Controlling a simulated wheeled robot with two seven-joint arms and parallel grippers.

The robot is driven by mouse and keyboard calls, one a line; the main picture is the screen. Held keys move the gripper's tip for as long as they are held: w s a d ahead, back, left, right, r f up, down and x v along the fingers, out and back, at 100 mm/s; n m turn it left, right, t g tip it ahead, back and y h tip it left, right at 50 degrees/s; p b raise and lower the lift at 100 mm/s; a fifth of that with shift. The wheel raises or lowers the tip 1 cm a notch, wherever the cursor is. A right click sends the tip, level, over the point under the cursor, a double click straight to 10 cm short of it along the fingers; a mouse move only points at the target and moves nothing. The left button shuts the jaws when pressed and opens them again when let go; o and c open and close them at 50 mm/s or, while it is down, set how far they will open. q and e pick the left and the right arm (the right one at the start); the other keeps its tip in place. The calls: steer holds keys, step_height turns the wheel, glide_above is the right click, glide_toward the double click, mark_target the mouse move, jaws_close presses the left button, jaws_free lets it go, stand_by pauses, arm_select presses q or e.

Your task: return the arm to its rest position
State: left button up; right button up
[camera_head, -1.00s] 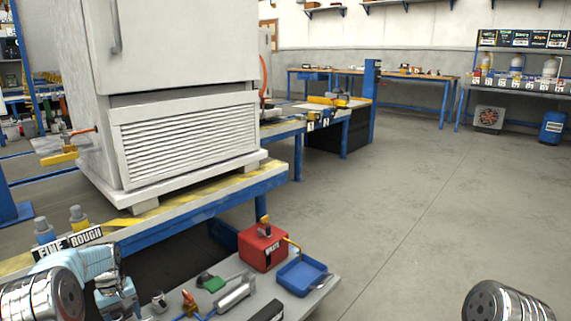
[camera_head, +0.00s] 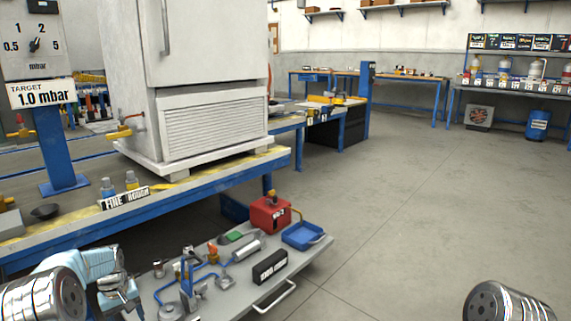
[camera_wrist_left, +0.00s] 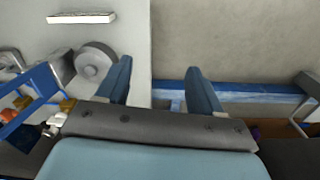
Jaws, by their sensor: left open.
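My left arm comes in from the lower left in the head view, and my left gripper (camera_head: 121,289) hangs near the left end of the grey cart shelf (camera_head: 318,262). In the left wrist view my left gripper (camera_wrist_left: 158,90) has its two blue-grey fingers apart with nothing between them. Below the fingers there is a light surface on one side and a blue edge bar (camera_wrist_left: 235,88). A metal link of my right arm shows at the lower right of the head view, but my right gripper does not show.
The shelf carries a red box (camera_head: 269,214), a blue tray (camera_head: 302,235), a black labelled block (camera_head: 270,266) and blue piping with fittings. A white cabinet (camera_head: 213,127) stands on the bench behind. A gauge panel (camera_head: 34,42) is at the far left. Floor on the right is clear.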

arm_select(q)
steer(key=s+d+f+m+h+p, duration=0.1)
steer(key=s+d+f+m+p, duration=0.2)
steer(key=d, duration=0.6)
steer(key=s+d+f+h+p, duration=0.1)
steer(key=s+d+f+p, duration=0.15)
steer(key=d+f, duration=0.5)
steer(key=s+d+r+m+h+p, duration=0.1)
steer(key=s+d+p, duration=0.2)
steer(key=s+d, duration=0.6)
steer(key=s+d+r+m+p, duration=0.2)
steer(key=s+d+p, duration=0.1)
steer(key=s+d, duration=0.6)
steer(key=shift+d+m+t+h, duration=0.15)
steer(key=shift+m+t+h, duration=0.15)
steer(key=shift+h, duration=0.1)
steer(key=shift+r, duration=0.1)
